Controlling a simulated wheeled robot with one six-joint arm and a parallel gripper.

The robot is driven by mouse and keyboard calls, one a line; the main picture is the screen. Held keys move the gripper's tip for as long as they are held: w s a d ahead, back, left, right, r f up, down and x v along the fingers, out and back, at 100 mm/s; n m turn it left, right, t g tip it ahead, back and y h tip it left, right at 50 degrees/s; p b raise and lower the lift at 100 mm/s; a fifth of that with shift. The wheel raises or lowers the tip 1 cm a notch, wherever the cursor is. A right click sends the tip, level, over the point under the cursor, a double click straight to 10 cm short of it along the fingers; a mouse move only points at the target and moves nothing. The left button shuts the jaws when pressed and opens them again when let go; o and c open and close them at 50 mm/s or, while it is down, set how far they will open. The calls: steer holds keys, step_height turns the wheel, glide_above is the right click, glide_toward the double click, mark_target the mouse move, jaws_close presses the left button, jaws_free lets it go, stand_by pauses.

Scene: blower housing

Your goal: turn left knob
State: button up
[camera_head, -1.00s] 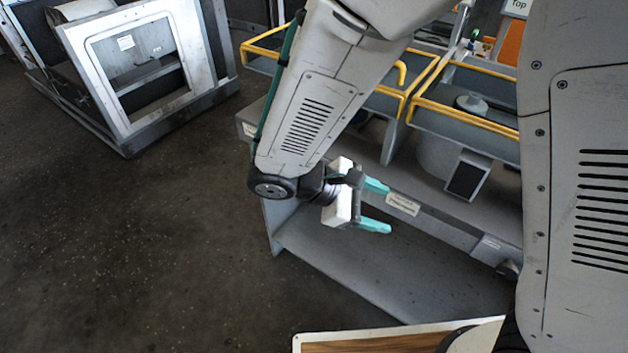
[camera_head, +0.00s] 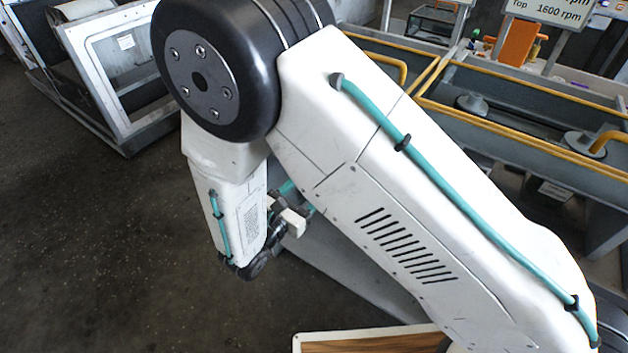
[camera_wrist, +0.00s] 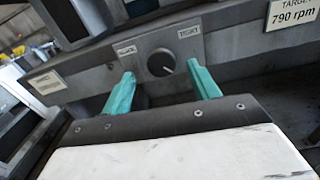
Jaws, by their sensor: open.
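Nothing is held. In the head view my gripper (camera_head: 298,198) is small and partly hidden behind my own arm, and the knob is hidden there.
A sign reading "TARGET 790 rpm" (camera_wrist: 294,12) stands at the upper right of the wrist view. Yellow-railed grey bays (camera_head: 500,85) lie behind my arm. A white-framed cabinet (camera_head: 130,80) stands at the back left. The dark floor (camera_head: 90,250) at left is clear.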

steer(key=x, duration=0.3)
steer(key=shift+w+d, duration=0.3)
steer(key=c, duration=1)
steer(key=shift+o, duration=0.2)
steer(key=shift+n, duration=0.3)
